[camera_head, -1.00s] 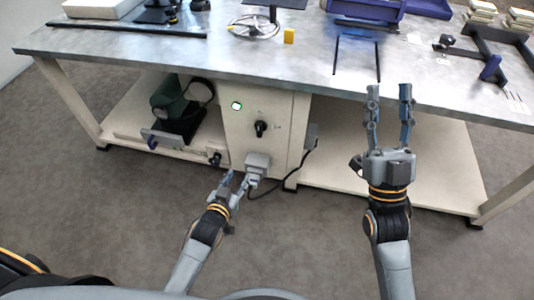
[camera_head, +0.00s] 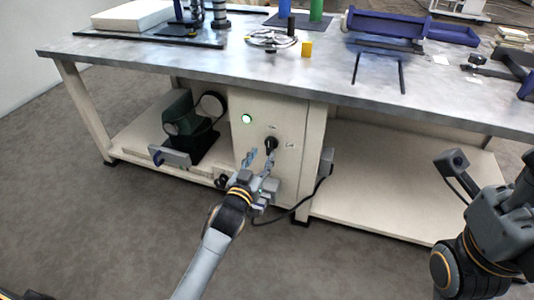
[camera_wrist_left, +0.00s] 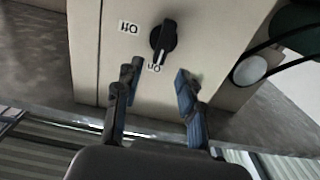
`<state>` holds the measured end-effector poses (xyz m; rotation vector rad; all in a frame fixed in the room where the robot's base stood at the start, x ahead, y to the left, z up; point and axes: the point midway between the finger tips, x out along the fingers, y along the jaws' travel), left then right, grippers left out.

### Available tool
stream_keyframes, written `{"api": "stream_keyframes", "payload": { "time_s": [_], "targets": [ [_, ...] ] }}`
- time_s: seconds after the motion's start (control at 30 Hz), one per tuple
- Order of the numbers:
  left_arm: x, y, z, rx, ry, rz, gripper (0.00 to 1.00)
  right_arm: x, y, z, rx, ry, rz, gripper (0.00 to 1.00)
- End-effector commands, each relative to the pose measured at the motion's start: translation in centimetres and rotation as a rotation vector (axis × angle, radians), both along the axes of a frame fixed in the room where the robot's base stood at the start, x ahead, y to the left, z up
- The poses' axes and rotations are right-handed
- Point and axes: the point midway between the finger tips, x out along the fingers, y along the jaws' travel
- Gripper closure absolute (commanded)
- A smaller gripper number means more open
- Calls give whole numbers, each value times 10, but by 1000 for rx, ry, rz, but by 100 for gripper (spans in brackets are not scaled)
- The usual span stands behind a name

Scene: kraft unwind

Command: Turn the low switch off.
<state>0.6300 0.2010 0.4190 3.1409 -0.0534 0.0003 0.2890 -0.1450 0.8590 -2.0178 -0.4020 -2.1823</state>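The low switch is a black rotary knob (camera_head: 271,144) on the cream cabinet front under the table. In the left wrist view the knob (camera_wrist_left: 163,40) is elongated, its lower end at the "On" label and the "Off" label to its left. In the head view it stands roughly upright, with "On" above and "Off" to the right. My left gripper (camera_head: 260,160) is open and empty just below and in front of the knob. In the left wrist view its fingertips (camera_wrist_left: 159,70) are spread, apart from the knob. My right wrist (camera_head: 500,215) is at the right edge; its fingers are not clearly visible.
A green-lit button (camera_head: 246,119) is above left of the knob. A grey plug box and black cable (camera_head: 318,185) are at the cabinet's right side. A dark green machine (camera_head: 185,122) sits on the lower shelf. The tabletop edge (camera_head: 330,93) overhangs the cabinet.

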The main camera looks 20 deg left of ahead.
Motion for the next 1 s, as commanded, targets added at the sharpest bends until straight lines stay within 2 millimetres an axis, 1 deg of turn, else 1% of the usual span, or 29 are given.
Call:
{"api": "stream_keyframes", "payload": {
  "time_s": [0.03, 0.1, 0.2, 0.3, 0.47, 0.7, 0.73, 0.77, 0.8, 0.87, 0.9, 1.0],
  "targets": [
    [11, 0, -4, 1, -4, -1, 60, -3, 0, -2, 0, -19, -1, 60],
    [23, -1, -3, 1, -2, -1, 60, -6, 1, 1, -2, -37, -1, 60],
    [36, -2, -3, 1, -2, -2, 60, -10, 1, 5, -4, -59, -3, 60],
    [46, -2, -2, 1, -1, -1, 60, -12, 2, 8, -5, -72, -4, 60],
    [52, -2, -1, 0, 1, -1, 60, -15, 2, 11, -6, -82, -4, 60],
    [52, -2, 0, 0, 1, -1, 60, -15, 2, 11, -6, -82, -4, 60],
    [52, -2, 0, 0, 1, -1, 64, -15, 2, 11, -6, -82, -4, 60],
    [52, -2, 0, 0, 1, -1, 71, -15, 2, 11, -7, -82, -4, 60],
    [52, -2, 0, 0, 1, -1, 79, -15, 2, 11, -7, -82, -4, 60],
    [52, -2, 0, 0, 1, -1, 91, -15, 2, 11, -7, -82, -4, 60],
    [52, -2, 0, 0, 1, -1, 99, -15, 2, 11, -7, -82, -4, 60],
    [52, -2, 0, 0, 1, -1, 100, -15, 2, 11, -7, -82, -4, 60]
  ]
}}
